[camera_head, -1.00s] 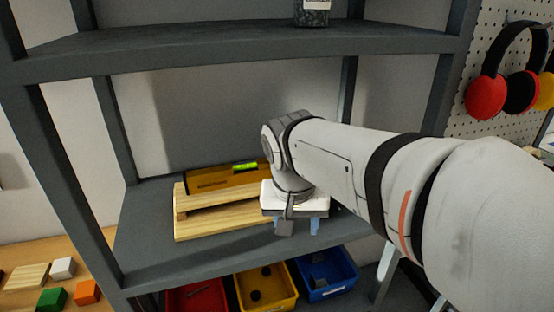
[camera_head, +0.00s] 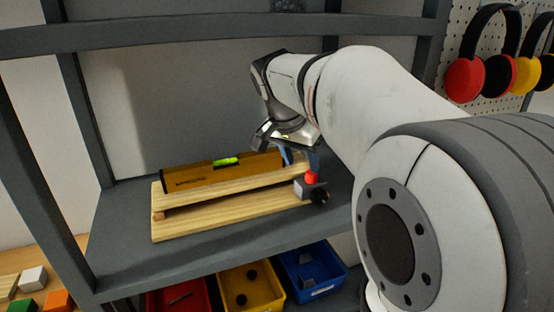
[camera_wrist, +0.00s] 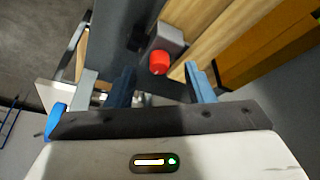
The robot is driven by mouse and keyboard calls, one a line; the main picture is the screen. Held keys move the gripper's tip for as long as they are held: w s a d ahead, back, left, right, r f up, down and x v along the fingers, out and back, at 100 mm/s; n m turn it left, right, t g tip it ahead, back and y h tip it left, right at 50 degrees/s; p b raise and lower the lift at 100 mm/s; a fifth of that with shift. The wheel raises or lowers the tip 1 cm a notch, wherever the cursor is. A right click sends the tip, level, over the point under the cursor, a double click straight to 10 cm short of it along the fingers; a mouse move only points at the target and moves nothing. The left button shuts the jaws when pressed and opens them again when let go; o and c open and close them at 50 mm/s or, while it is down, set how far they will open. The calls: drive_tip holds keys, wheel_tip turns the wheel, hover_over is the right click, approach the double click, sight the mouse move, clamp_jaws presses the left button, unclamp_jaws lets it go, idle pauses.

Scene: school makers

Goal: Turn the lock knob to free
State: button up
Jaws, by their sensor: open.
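A red knob (camera_head: 312,178) stands on a small grey block (camera_head: 303,188) at the right end of a wooden fixture (camera_head: 228,207). A black round knob (camera_head: 320,197) is on the block's front side. I cannot tell which of the two is the lock knob, nor read its setting. My gripper (camera_head: 300,159) is open with blue fingers, just above and behind the block. In the wrist view, the red knob (camera_wrist: 160,62) shows between the two fingertips, with no visible grip on it.
An orange spirit level (camera_head: 200,178) rests along the back of the fixture. Red, yellow and blue bins (camera_head: 310,272) stand below. Headphones (camera_head: 480,55) hang on a pegboard at right.

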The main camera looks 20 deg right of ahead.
sight(310, 173)
drive_tip(key=shift+w+d, duration=0.3)
drive_tip(key=shift+d, duration=0.2)
drive_tip(key=shift+w+d, duration=0.25)
drive_tip(key=shift+d, duration=0.25)
drive_tip(key=x, duration=0.4)
drive_tip(key=shift+r, duration=0.1)
drive_tip(key=shift+w+d+f, duration=0.15)
drive_tip(key=shift+d+f, duration=0.1)
drive_tip(key=shift+f, duration=0.35)
drive_tip(key=shift+c, duration=0.2)
drive_tip(key=c, duration=0.9)
